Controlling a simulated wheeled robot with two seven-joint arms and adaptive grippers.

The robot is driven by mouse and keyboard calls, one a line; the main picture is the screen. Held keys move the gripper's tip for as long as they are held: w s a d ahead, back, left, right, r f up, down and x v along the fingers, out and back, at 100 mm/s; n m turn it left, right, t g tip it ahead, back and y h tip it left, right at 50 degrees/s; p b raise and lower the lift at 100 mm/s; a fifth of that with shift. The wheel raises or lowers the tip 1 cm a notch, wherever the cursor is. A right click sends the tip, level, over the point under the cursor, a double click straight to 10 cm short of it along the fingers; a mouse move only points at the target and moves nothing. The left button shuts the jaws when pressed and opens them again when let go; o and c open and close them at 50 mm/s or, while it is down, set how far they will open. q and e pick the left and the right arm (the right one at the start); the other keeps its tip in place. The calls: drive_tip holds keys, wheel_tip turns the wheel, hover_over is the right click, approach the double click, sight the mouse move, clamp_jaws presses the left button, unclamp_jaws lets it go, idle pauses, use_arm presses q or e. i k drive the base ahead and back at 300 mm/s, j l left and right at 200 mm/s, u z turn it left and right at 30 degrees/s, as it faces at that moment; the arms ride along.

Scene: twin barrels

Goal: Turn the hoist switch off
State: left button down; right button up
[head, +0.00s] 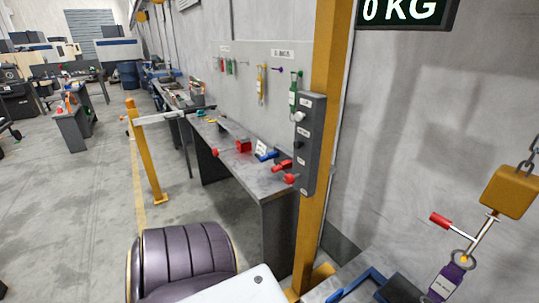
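A grey control box (309,145) is fixed to a yellow post (330,120) in the middle of the head view. Its left-facing side carries small white labels too small to read. A pale round knob (299,116) sits near its top, with a small dark control (298,143) below it. Lower down are a red lever-like handle (281,165) and a red round knob (291,179). I cannot tell which control is the hoist switch or its position. Neither of my grippers is in view.
A long workbench (232,155) runs along the wall behind the box. At right, a yellow hoist block (510,190) hangs on a chain, with a purple tagged item below (450,279). A display (405,13) reads 0 KG. Floor at left is open.

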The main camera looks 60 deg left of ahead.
sight(289, 180)
drive_tip(key=u, duration=1.9)
